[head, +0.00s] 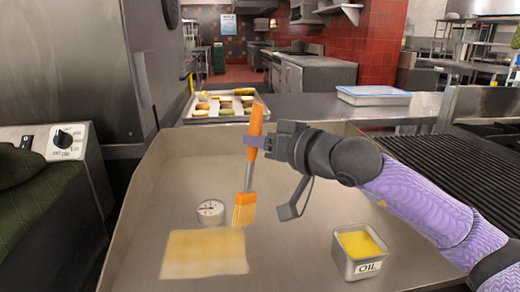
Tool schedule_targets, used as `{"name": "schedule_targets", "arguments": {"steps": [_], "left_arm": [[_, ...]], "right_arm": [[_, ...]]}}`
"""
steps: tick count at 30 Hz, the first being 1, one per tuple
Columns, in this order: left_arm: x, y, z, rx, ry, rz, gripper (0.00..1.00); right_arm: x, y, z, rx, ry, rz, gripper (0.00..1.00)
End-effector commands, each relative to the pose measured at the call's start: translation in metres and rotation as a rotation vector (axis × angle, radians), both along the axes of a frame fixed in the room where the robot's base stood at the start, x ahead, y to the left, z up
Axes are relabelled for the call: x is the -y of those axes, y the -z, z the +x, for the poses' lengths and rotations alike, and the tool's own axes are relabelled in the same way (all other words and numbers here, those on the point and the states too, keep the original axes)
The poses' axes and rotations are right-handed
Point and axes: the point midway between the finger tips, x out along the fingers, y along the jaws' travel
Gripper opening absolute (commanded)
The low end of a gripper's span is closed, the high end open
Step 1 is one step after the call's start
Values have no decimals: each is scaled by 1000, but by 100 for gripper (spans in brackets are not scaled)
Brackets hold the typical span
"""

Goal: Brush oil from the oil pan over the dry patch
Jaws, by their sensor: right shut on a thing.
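My right gripper (262,144) is shut on the orange handle of a brush (248,172). The brush hangs nearly upright, its orange-yellow bristles pointing down over the steel griddle surface. The bristle tips show just above the upper right corner of a pale yellow patch (203,254); I cannot tell whether they touch the surface. The oil pan (367,268), a small square metal tin labelled OIL, holds yellow oil and stands to the right of the patch. My left gripper is not in view.
A round dial thermometer (211,211) lies just behind the patch, left of the bristles. A tray (216,113) of food sits at the back, and a blue-lidded container (373,95) stands back right. A ridged grill (461,165) is at the right. Raised walls edge the griddle.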

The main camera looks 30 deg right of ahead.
Motion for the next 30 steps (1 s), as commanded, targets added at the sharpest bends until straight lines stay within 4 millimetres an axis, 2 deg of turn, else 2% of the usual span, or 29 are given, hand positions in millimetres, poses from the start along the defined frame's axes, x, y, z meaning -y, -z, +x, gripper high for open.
{"name": "schedule_targets", "arguments": {"steps": [3, 15, 21, 30], "left_arm": [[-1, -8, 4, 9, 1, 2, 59], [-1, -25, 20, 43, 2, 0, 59], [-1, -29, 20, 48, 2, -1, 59], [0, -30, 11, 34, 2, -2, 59]], "right_arm": [[1, -14, -3, 2, 2, 0, 0], [3, -48, -11, 2, 5, 0, 0], [3, -56, -13, 1, 6, 1, 0], [3, -56, -13, 0, 6, 0, 0]]}}
